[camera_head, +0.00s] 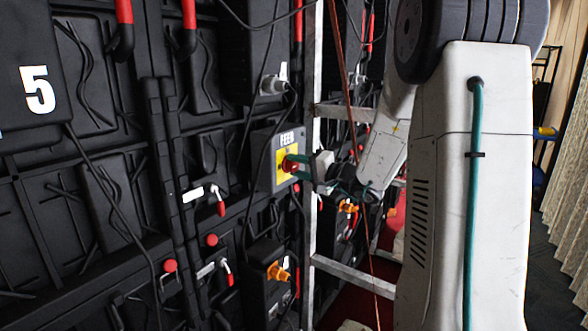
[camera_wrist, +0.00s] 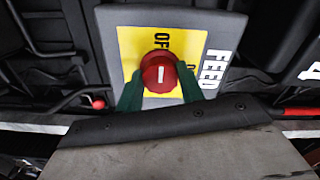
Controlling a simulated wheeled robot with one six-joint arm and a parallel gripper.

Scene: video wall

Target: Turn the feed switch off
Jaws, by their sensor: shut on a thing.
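The feed switch is a grey box (camera_head: 262,150) marked FEED on the video wall's back, with a yellow plate (camera_head: 280,171) and a red knob (camera_head: 288,165). In the wrist view the red knob (camera_wrist: 158,66) shows a short white mark running up and down the picture. The word OFF, partly hidden by the knob, is on the yellow plate (camera_wrist: 130,47) just above it. My gripper (camera_head: 298,164) reaches in from the right. Its green fingers (camera_wrist: 160,90) sit on either side of the knob and are shut on it.
A metal frame post (camera_head: 310,110) stands close beside the switch, with a crossbar (camera_head: 345,112). Black cables (camera_head: 252,150) hang left of the box. A box with an orange connector (camera_head: 277,271) is below. Red-handled latches (camera_head: 221,207) are at lower left.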

